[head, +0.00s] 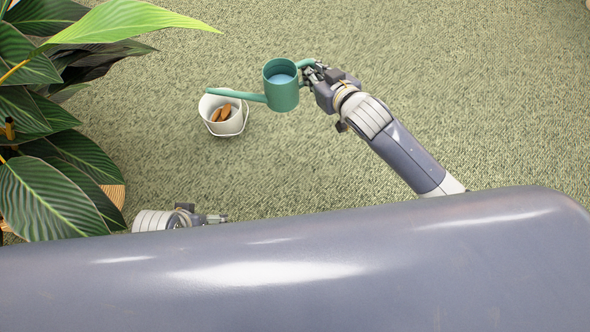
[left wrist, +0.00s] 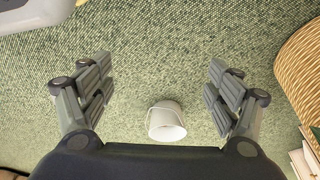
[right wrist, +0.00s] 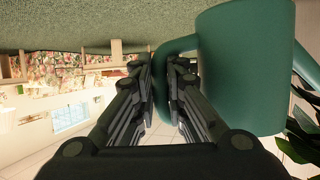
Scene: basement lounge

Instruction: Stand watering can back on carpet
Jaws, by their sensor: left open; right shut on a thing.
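A green watering can (head: 283,92) with blue water inside is upright in the head view, its long spout pointing left. My right gripper (head: 311,70) is shut on its handle at the can's right side. In the right wrist view the can's green body (right wrist: 245,65) fills the right part, and the handle runs between the fingers of my right gripper (right wrist: 165,85). Whether the can touches the carpet (head: 440,70) cannot be told. My left gripper (head: 205,217) is low at the left in the head view; in the left wrist view its fingers (left wrist: 160,88) are apart and empty.
A white bucket (head: 233,124) with brown things inside stands on the carpet under the spout's tip. It also shows in the left wrist view (left wrist: 166,122). A leafy plant (head: 45,130) in a woven basket (head: 116,195) fills the left side. The carpet on the right is clear.

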